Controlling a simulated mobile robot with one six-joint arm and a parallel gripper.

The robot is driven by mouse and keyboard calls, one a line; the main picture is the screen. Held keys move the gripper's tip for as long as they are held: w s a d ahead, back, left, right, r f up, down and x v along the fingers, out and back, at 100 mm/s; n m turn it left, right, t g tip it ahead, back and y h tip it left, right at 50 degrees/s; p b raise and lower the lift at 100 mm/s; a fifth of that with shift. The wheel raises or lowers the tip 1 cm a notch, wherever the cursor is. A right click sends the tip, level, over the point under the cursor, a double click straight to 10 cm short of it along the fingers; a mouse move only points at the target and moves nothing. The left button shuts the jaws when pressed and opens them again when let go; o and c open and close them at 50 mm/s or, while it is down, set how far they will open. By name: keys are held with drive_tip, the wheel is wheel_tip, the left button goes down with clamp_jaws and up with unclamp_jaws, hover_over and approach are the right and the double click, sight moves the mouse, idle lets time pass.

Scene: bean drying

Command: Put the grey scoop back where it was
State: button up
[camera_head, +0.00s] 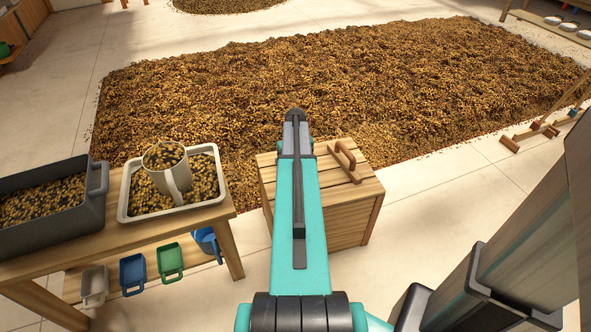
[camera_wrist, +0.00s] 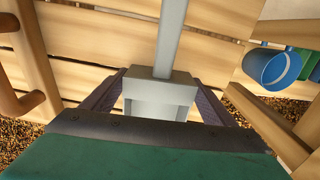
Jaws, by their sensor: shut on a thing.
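My gripper (camera_wrist: 160,100) is shut on a pale grey thing (camera_wrist: 172,45), between its two dark fingers. A straight bar and a squared block of this thing show; I cannot tell its whole shape. In the head view my arm reaches over a wooden crate, and the gripper's fingers and the held thing cannot be made out. A pale grey scoop (camera_head: 95,287) hangs below the left bench, beside a blue scoop (camera_head: 132,273) and a green scoop (camera_head: 169,263). A blue mug-like vessel (camera_head: 207,243) hangs at the right end; it also shows in the wrist view (camera_wrist: 272,67).
The wooden crate (camera_head: 345,220) with a lid handle stands below my arm. On the bench (camera_head: 215,215) are a dark bin (camera_head: 45,222) and a white tray (camera_head: 125,205) holding beans and a filled white jug (camera_head: 172,178). A wide bean bed (camera_head: 330,80) lies beyond.

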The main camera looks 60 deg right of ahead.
drive_tip(key=o, duration=1.1)
drive_tip(key=shift+o, duration=0.2)
drive_tip(key=shift+f+b, duration=0.3)
drive_tip(key=shift+b, duration=0.2)
wheel_tip(320, 180, up, 14)
drive_tip(key=p, duration=0.2)
drive_tip(key=shift+a, duration=0.15)
drive_tip(key=shift+r, duration=0.1)
